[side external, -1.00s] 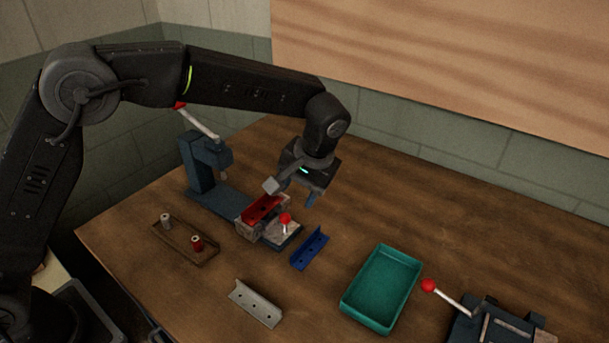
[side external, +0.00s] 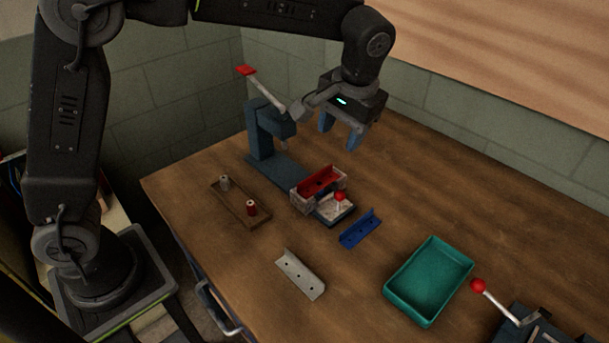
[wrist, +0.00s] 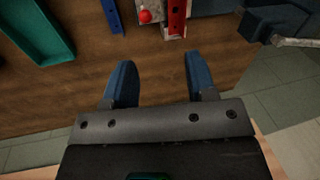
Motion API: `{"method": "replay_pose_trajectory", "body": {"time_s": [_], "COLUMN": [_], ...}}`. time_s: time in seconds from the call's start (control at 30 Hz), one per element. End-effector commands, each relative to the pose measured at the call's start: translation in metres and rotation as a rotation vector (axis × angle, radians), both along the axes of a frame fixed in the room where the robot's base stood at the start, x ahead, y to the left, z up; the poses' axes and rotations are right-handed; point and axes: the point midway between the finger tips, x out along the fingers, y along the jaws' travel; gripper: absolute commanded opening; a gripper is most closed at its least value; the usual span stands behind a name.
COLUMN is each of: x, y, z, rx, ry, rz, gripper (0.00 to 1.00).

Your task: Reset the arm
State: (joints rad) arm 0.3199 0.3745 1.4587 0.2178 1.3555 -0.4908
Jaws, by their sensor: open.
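My gripper (side external: 341,138) is open and empty, raised above the table behind the vise with the red bracket. Its two blue fingers stand apart in the wrist view (wrist: 158,80), with only bare tabletop between them. The red bracket (side external: 320,182) sits in a grey vise (side external: 304,202) with a red-knobbed lever. The bracket also shows at the top of the wrist view (wrist: 177,18). A blue bracket (side external: 361,229) and a grey bracket (side external: 300,275) lie on the table, apart from the gripper.
A blue-grey press (side external: 262,135) with a raised red-handled lever stands left of my gripper. A wooden tray (side external: 232,204) holds two small spools. A green bin (side external: 398,291) is at front right, near another red-knobbed fixture (side external: 528,325). The table's back right is clear.

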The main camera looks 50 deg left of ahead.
Motion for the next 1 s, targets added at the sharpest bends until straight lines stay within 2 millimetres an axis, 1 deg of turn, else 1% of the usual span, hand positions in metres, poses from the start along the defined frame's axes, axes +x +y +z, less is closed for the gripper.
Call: {"method": "replay_pose_trajectory", "body": {"time_s": [0.03,0.1,0.17,0.2,0.27,0.3,0.43,0.5,0.6,0.7,0.8,1.0], "x": [-0.014,-0.033,-0.05,-0.062,-0.081,-0.093,-0.134,-0.156,-0.182,-0.202,-0.213,-0.22], "y": [0.013,0.028,0.039,0.047,0.057,0.063,0.08,0.088,0.095,0.1,0.103,0.104], "z": [0.015,0.028,0.038,0.043,0.048,0.051,0.053,0.05,0.042,0.032,0.024,0.018], "rx": [-0.025,-0.056,-0.08,-0.095,-0.115,-0.127,-0.158,-0.169,-0.178,-0.181,-0.18,-0.179], "ry": [-0.027,-0.059,-0.091,-0.113,-0.146,-0.169,-0.25,-0.294,-0.353,-0.4,-0.431,-0.451], "rz": [-0.007,-0.025,-0.04,-0.05,-0.064,-0.074,-0.104,-0.118,-0.137,-0.153,-0.162,-0.169], "gripper": [0.52,0.52,0.52,0.52,0.52,0.52,0.52,0.52,0.52,0.52,0.52,0.52]}}
